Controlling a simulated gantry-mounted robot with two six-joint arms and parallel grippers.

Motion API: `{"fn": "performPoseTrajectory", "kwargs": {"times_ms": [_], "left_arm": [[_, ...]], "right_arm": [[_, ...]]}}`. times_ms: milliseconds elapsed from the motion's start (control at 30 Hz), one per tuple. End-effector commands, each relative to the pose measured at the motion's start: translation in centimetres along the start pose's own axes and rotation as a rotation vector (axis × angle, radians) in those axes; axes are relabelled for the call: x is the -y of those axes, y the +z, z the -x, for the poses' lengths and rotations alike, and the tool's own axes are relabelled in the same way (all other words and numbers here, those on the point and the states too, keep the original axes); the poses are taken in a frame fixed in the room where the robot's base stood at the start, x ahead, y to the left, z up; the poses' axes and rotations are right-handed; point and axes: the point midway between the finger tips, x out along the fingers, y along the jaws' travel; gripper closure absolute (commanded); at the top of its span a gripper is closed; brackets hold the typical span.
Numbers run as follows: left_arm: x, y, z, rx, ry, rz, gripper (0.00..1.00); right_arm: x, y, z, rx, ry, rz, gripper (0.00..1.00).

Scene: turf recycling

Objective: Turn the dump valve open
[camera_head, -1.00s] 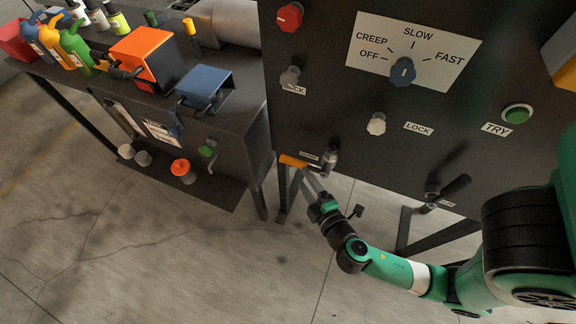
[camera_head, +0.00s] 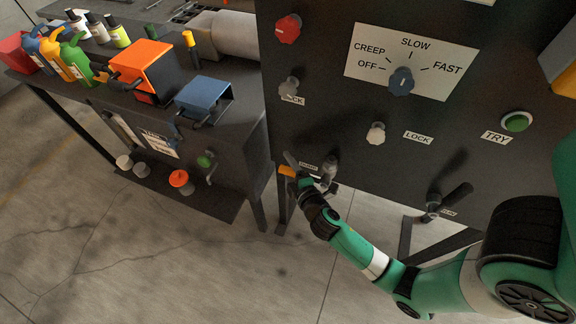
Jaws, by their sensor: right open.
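The dump valve's orange-ended handle (camera_head: 286,170) sticks out to the left at the low left corner of the dark control panel. The grey valve body (camera_head: 330,170) is right of it, beside a small label (camera_head: 308,167) that looks like DUMP. My right gripper (camera_head: 305,172) is open at the handle, with one finger showing just above the orange end. The gripper hides part of the handle, and I cannot tell whether it touches it. My left gripper is not in view.
Above are a red knob (camera_head: 288,28), a speed dial (camera_head: 401,81), a pale lock knob (camera_head: 376,132) and a green TRY button (camera_head: 516,121). A black FLOW lever (camera_head: 452,198) is low on the right. A cluttered bench (camera_head: 240,125) stands left of the panel.

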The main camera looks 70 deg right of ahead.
Motion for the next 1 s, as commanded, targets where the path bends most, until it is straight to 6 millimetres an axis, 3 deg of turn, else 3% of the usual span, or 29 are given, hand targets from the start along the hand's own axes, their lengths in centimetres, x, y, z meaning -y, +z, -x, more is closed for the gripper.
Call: {"fn": "performPoseTrajectory", "kwargs": {"times_ms": [133,467,1000], "left_arm": [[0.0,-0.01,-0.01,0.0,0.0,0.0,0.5],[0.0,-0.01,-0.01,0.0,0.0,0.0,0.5],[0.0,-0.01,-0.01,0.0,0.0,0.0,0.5]], "right_arm": [[0.01,-0.01,0.04,0.0,0.0,0.0,0.42],[0.02,-0.01,0.06,0.0,0.0,0.0,1.0],[0.01,-0.02,0.07,0.0,0.0,0.0,1.0]]}}
